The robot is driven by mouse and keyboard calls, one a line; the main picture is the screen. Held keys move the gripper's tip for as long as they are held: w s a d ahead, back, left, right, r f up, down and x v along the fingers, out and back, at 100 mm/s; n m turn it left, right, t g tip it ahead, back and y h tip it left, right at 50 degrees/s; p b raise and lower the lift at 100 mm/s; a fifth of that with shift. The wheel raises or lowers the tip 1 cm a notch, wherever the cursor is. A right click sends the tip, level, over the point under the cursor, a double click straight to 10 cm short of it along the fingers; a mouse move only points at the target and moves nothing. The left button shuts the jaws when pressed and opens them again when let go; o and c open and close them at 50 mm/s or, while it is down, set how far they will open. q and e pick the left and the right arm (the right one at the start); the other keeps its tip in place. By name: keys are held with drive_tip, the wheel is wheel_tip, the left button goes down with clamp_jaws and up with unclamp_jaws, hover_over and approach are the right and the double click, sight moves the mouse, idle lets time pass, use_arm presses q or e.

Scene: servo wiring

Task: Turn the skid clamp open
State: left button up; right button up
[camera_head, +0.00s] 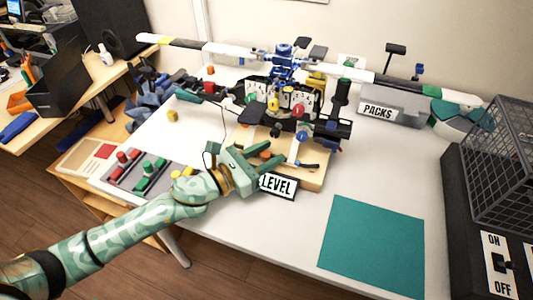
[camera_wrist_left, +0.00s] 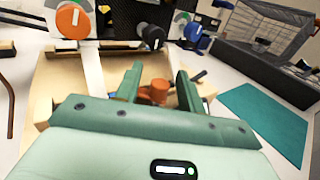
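A model helicopter (camera_head: 284,62) stands on a wooden base (camera_head: 312,176) on the white table. A small orange clamp (camera_wrist_left: 157,91), which looks like the skid clamp, sits low on the base; its turn position is unclear. My left gripper (camera_head: 272,152) reaches over the front of the base from the left. In the left wrist view my gripper (camera_wrist_left: 160,82) is open, with the clamp between or just beyond its two green fingers. A gap shows beside the right finger; contact on the left cannot be told. My right gripper is not in view.
A LEVEL sign (camera_head: 278,185) stands just in front of the base. A large orange dial (camera_wrist_left: 73,20) is above the base's left side. A teal mat (camera_head: 373,243) and black wire basket (camera_head: 500,165) are right. A grey tray (camera_head: 140,172) holds red and green parts.

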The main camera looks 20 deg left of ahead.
use_arm(q)
clamp_jaws()
drive_tip(key=shift+y, duration=0.3)
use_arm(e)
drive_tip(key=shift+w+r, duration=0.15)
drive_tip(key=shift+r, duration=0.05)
use_arm(q)
drive_tip(key=shift+r+n+t+y+p, duration=0.1)
drive_tip(key=shift+n+t+y+p, duration=0.4)
drive_tip(key=shift+n+y+p, duration=0.2)
drive_tip(key=n+t+y+p, duration=0.1)
drive_tip(key=n+y, duration=0.1)
drive_tip(key=y, duration=0.1)
drive_tip(key=shift+t, duration=0.3)
drive_tip(key=n+y, duration=0.2)
drive_tip(key=y, duration=0.2)
drive_tip(key=shift+n+t, duration=0.3)
drive_tip(key=shift+n, duration=0.1)
drive_tip(key=shift+n+y, duration=1.2)
drive_tip(key=shift+y, duration=0.8)
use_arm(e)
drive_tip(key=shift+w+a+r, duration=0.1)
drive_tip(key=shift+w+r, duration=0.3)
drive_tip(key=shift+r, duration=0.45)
use_arm(q)
drive_tip(key=shift+a+y, duration=0.1)
drive_tip(key=shift+y, duration=0.2)
